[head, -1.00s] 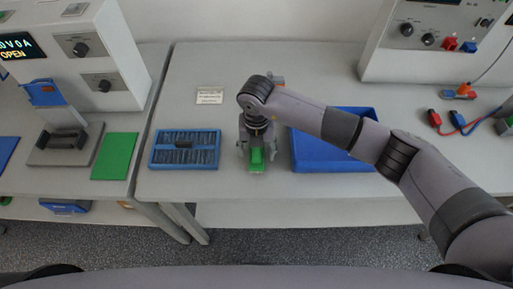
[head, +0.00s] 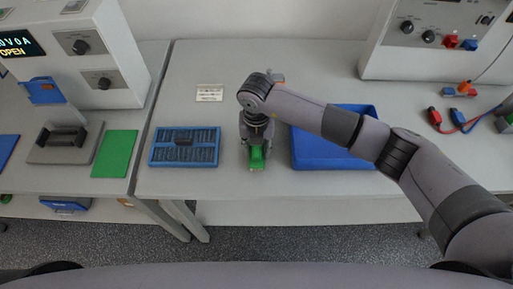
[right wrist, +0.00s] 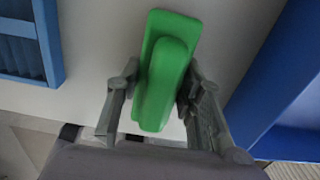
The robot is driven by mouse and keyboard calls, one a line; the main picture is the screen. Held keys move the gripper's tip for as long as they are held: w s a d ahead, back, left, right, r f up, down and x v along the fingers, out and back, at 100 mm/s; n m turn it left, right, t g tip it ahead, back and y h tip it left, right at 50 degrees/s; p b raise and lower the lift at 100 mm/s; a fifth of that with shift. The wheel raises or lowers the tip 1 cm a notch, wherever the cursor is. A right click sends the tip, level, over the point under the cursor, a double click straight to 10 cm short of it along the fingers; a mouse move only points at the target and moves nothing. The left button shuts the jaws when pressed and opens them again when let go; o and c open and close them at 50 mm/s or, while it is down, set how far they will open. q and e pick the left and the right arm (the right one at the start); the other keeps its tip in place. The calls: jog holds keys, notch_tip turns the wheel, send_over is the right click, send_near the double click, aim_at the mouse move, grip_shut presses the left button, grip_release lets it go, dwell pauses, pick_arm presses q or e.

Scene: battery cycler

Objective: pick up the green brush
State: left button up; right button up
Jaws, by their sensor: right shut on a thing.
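The green brush (head: 257,159) is on or just above the grey table, between the blue slotted tray and the blue bin; I cannot tell whether it touches the table. It also shows in the right wrist view (right wrist: 163,75) as a green block with a raised narrower back. My right gripper (head: 256,150) points down over it and is shut on it. In the right wrist view the fingers (right wrist: 157,90) press on both its long sides. Bristles are hidden. My left gripper is not in view.
The blue slotted tray (head: 160,164) lies to the left of the brush. The blue bin (head: 312,164) stands close on the right. A small white label card (head: 209,94) lies behind. The table's front edge is near.

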jog(key=shift+r, duration=0.15)
notch_tip(320, 180, up, 20)
jog(key=b, duration=0.5)
jog(key=o, duration=0.6)
jog(key=c, duration=0.4)
jog(key=shift+f, duration=0.2)
jog(key=shift+c, duration=0.2)
